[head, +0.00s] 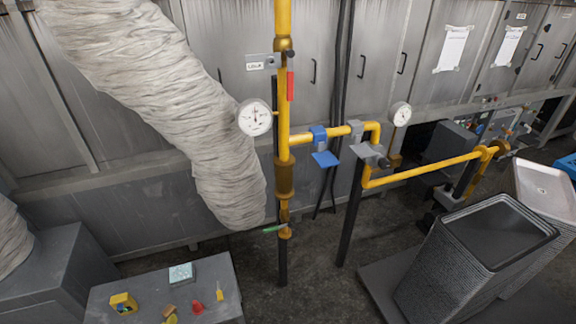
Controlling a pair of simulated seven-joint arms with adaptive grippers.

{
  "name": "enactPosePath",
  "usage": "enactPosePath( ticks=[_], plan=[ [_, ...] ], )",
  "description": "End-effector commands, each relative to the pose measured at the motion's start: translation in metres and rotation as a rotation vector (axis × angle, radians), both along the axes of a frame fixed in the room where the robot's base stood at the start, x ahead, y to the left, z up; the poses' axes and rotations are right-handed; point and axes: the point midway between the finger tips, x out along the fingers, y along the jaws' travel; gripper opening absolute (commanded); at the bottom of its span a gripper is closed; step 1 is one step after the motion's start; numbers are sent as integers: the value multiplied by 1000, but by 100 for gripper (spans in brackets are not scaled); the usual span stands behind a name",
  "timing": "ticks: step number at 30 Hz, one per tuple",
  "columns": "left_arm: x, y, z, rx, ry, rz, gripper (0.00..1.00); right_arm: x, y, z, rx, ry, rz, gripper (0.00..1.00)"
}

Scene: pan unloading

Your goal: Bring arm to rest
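Neither of my arms nor grippers shows in the head view. No pan that I can be sure of is in view. A small grey table (215,262) stands at the bottom left with its front part cut off by the frame edge. On it lie a yellow block-like item (123,303), a pale blue-green box (181,273), a red piece (197,307) and a few other small yellow and brown items.
Yellow pipes (283,100) with gauges (254,117) rise in the middle. A dark ribbed bin (450,275) stands at the lower right, with a white tray-like top (543,188) behind it. A wrapped duct (165,85) hangs at left. Grey floor shows between.

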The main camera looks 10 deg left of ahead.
Motion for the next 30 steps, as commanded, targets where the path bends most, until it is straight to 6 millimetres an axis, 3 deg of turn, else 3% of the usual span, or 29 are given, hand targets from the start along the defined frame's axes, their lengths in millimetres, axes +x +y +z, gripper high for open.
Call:
enactPosePath(
  ticks=[8, 14, 23, 30],
  plan=[
    [8, -12, -56, -47, 42, -13, 60, 0, 0, 0, 0, 0, 0, 44],
    [9, -24, -112, -97, 83, -20, 60, 0, 0, 0, 0, 0, 0, 44],
    [-15, -47, -251, -227, 190, -8, 60, 0, 1, 0, 0, 0, -1, 44],
    [-64, -60, -354, -331, 274, 38, 60, 0, 1, 0, 0, 0, 0, 44]
  ],
)
